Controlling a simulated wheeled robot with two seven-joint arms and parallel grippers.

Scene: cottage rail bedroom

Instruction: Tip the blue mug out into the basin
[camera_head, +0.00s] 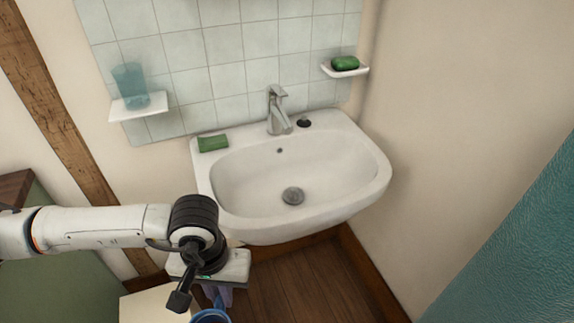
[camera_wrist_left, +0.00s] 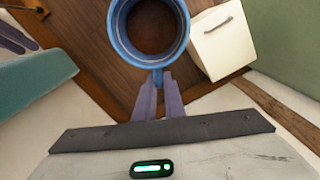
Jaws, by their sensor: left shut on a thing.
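The blue mug (camera_wrist_left: 150,68) is at the top middle of the left wrist view, its open mouth facing the camera. Its inside is dark brown; I cannot tell whether that is liquid. My left gripper (camera_wrist_left: 160,88) is shut on the mug's handle side. In the head view only the mug's rim (camera_head: 210,317) shows at the bottom edge, under my left gripper (camera_head: 218,298). The white basin (camera_head: 235,182) is on the wall, behind and to the right of the mug, which is outside it. Purple-grey fingers, seemingly my right gripper (camera_wrist_left: 17,37), show at the wrist view's left edge.
A tap (camera_head: 277,110), a green block (camera_head: 213,143) and a small black item (camera_head: 304,122) are on the basin's back rim. Shelves hold a teal tumbler (camera_head: 130,86) and green soap (camera_head: 345,63). A cream box (camera_head: 150,304) stands near the mug. The bowl is clear.

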